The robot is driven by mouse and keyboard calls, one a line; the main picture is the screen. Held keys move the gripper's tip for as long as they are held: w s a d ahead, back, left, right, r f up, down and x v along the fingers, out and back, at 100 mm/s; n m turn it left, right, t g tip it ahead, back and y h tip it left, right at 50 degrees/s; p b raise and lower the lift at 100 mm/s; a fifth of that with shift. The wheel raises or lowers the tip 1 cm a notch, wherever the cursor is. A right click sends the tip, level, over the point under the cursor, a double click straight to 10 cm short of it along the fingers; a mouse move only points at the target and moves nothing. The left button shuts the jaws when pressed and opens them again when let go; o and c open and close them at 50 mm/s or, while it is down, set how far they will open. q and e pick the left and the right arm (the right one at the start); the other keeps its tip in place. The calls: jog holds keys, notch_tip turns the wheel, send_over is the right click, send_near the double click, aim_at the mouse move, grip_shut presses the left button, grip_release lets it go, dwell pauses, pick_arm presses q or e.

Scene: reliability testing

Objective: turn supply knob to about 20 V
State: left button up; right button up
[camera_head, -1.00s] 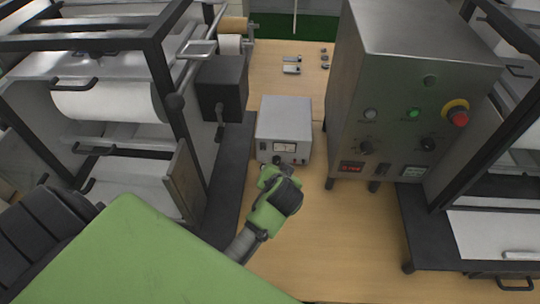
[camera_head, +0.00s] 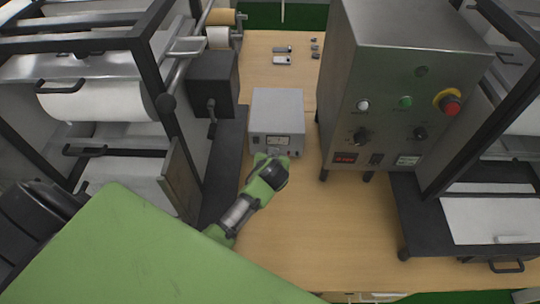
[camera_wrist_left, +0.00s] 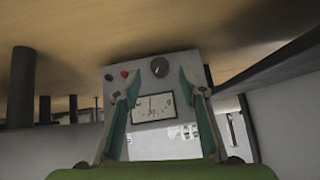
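The supply is a small light grey box (camera_head: 277,112) on the bench, with its front panel towards me. In the left wrist view its panel appears upside down, with an analog meter (camera_wrist_left: 153,107), a black round knob (camera_wrist_left: 159,67) and red and black terminals (camera_wrist_left: 124,74). My left gripper (camera_head: 264,157) is close to the lower front of the supply and hides part of it. In the wrist view its fingers (camera_wrist_left: 157,76) are apart, with the knob lined up between their tips. I cannot tell whether they touch it. The meter reading is too blurred to read. My right gripper is not in view.
A large metal control cabinet (camera_head: 400,75) with knobs, lamps and a red button stands right of the supply. A black box with a crank (camera_head: 212,85) and a roll machine stand left. Small metal parts (camera_head: 282,60) lie behind. The bench (camera_head: 320,225) in front is clear.

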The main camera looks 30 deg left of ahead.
pick_arm(q)
jog(key=shift+x, duration=2)
grip_shut()
